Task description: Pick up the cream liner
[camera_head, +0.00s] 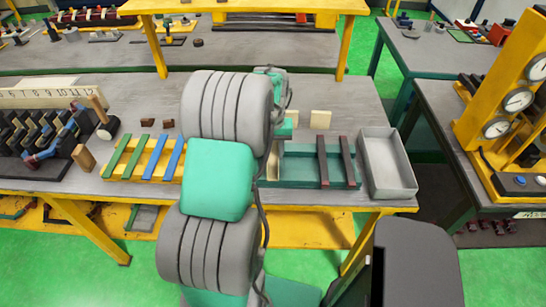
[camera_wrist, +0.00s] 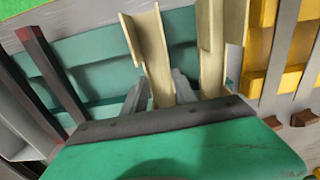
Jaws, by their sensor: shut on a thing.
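My gripper (camera_wrist: 158,92) is shut on a cream liner (camera_wrist: 152,45), a long channel-shaped strip that stands out between the two grey fingers in the wrist view. A second cream liner (camera_wrist: 210,75) lies close beside it, to the right and apart from the fingers. Behind the held liner is the green tray (camera_wrist: 95,50); I cannot tell how high the liner is above it. In the head view my arm hides the gripper, and only a cream strip (camera_head: 273,160) shows beside the arm at the left end of the tray.
Two dark bars (camera_head: 322,160) lie across the tray. A grey open bin (camera_head: 390,165) stands at its right. Two small cream pieces (camera_head: 320,119) stand behind the tray. A yellow rack (camera_head: 152,160) with green and blue strips is at the left, with small brown blocks (camera_head: 147,122) behind it.

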